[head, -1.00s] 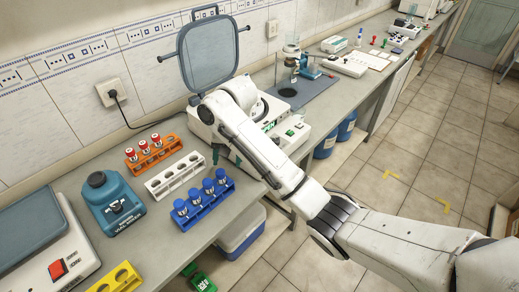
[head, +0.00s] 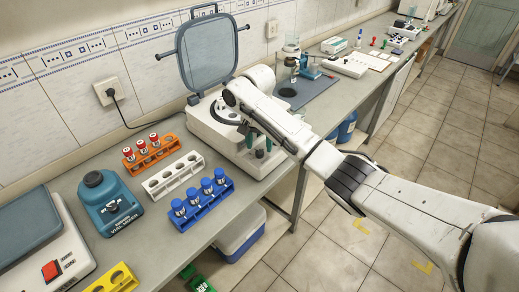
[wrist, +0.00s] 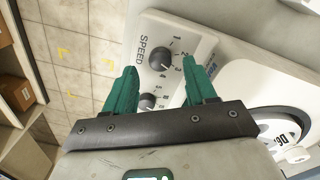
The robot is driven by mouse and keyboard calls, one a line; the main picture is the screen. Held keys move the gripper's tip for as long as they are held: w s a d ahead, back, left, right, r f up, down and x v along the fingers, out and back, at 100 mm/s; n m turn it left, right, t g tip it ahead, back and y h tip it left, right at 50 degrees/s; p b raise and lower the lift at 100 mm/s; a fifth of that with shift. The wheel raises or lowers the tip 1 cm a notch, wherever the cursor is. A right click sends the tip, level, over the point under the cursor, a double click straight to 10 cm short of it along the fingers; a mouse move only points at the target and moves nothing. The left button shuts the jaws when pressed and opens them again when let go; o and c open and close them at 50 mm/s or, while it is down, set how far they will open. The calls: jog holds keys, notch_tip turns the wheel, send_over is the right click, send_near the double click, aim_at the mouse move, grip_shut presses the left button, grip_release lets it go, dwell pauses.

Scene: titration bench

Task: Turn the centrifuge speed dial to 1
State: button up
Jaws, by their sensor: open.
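The white centrifuge (head: 205,130) stands on the bench with its grey lid (head: 208,55) raised. In the wrist view its dark speed dial (wrist: 161,56) sits on the front panel beside the printed word SPEED, with numbers around it. A light mark shows on the dial, but I cannot tell surely which number it points to. A second dark knob (wrist: 148,102) is below it. My gripper (wrist: 159,66) is open, with its green fingers on either side of the dial, apart from it as far as I see. In the head view my gripper (head: 258,150) is at the centrifuge's front, where my arm hides much of the panel.
An orange rack (head: 150,157) with red-capped tubes, a white rack (head: 172,177) and a blue rack (head: 205,208) with blue-capped tubes stand left of the centrifuge. A teal vial mixer (head: 112,205) is further left. A blue-grey mat (head: 312,92) lies beyond the centrifuge.

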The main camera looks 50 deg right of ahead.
aim_at(260, 154)
jog(key=shift+f, duration=1.4)
grip_shut()
